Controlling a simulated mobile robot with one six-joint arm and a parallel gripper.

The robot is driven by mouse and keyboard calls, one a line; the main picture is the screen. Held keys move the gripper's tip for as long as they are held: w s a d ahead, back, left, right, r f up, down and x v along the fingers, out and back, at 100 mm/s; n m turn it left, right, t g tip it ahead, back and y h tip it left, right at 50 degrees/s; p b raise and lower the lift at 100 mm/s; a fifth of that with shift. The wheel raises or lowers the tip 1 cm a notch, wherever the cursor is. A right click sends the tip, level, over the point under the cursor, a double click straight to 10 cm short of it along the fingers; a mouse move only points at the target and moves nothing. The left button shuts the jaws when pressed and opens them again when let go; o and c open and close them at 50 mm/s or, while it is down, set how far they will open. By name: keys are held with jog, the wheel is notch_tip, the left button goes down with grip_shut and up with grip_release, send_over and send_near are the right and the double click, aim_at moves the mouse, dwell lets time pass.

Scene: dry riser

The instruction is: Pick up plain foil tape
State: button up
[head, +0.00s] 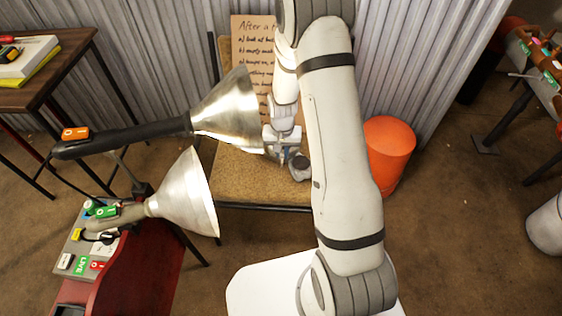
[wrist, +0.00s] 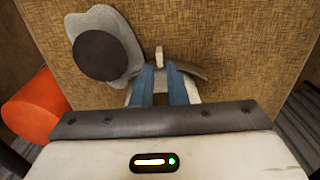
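My gripper (wrist: 160,78) points down over the tan seat, its two blue fingers apart with a narrow gap between them. In the head view my gripper (head: 283,158) is low over the seat. A grey lumpy item with a dark round disc (wrist: 100,55) lies beside the fingers, apart from them; it also shows in the head view (head: 299,168). I cannot tell whether it is the plain foil tape. A small pale piece (wrist: 159,56) shows between the fingertips, and a flat grey-brown piece (wrist: 191,71) by the right finger, partly hidden. No tape roll is clearly recognisable.
The seat (head: 245,182) carries a handwritten cardboard sign (head: 253,50) at its back. Two metal cone lamps (head: 228,108) (head: 184,195) stand close on the left. An orange bucket (head: 388,150) is at right. A red bench (head: 125,275) is at lower left.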

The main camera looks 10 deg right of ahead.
aim_at(282, 162)
jog(key=f, duration=0.2)
jog(key=f+b, duration=0.1)
jog(key=f, duration=0.1)
jog(key=shift+s+a+f, duration=0.1)
jog(key=shift+s+f, duration=0.1)
jog(key=shift+f, duration=0.1)
jog(key=shift+r, duration=0.1)
jog(key=shift+c, duration=0.4)
grip_shut()
